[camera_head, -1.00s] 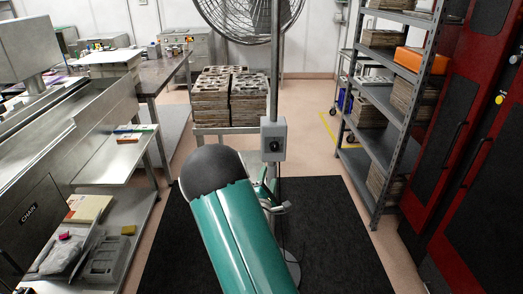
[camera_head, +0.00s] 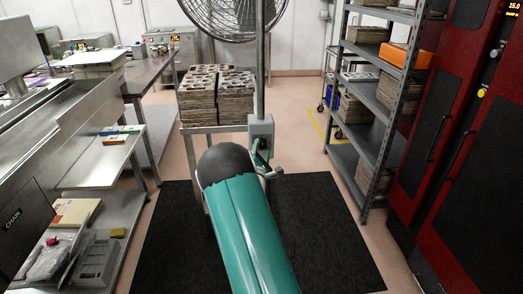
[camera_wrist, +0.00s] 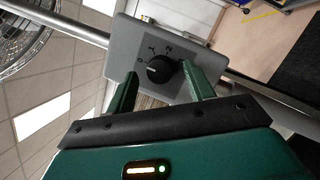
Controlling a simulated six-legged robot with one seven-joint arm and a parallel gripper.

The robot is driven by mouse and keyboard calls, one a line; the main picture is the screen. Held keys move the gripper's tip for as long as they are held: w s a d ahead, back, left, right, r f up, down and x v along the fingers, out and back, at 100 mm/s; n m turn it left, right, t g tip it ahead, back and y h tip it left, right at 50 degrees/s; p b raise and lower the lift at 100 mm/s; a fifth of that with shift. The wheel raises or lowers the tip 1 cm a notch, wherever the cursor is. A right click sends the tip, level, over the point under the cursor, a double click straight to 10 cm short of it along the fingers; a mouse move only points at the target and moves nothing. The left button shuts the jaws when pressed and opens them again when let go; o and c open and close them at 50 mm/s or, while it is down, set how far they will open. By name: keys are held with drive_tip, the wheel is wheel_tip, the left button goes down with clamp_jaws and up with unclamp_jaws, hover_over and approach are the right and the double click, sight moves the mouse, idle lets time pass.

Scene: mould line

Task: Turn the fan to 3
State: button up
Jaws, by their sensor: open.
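The fan (camera_head: 232,12) is a large caged fan on a pole at the top of the head view. Its grey control box (camera_head: 261,127) is fixed to the pole below it. In the wrist view the control box (camera_wrist: 195,32) shows a black round knob (camera_wrist: 160,69) with printed marks around it, among them 0 and 2. I cannot tell surely which mark the knob points to. My gripper (camera_wrist: 158,72) is open, with one green finger on each side of the knob. Contact with the knob cannot be made out. In the head view my gripper (camera_head: 264,163) partly hides the box front.
A stand with stacked blocks (camera_head: 216,88) is behind and left of the pole. A grey shelf rack (camera_head: 378,105) and red cabinets (camera_head: 450,120) stand at right. A metal bench (camera_head: 70,120) runs along the left. A dark mat (camera_head: 330,235) covers the floor.

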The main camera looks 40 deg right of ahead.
drive_tip(key=shift+w+d+r, duration=0.1)
drive_tip(key=shift+w+d, duration=0.15)
drive_tip(key=shift+w, duration=0.05)
drive_tip(key=c, duration=1)
drive_tip(key=shift+o, duration=0.2)
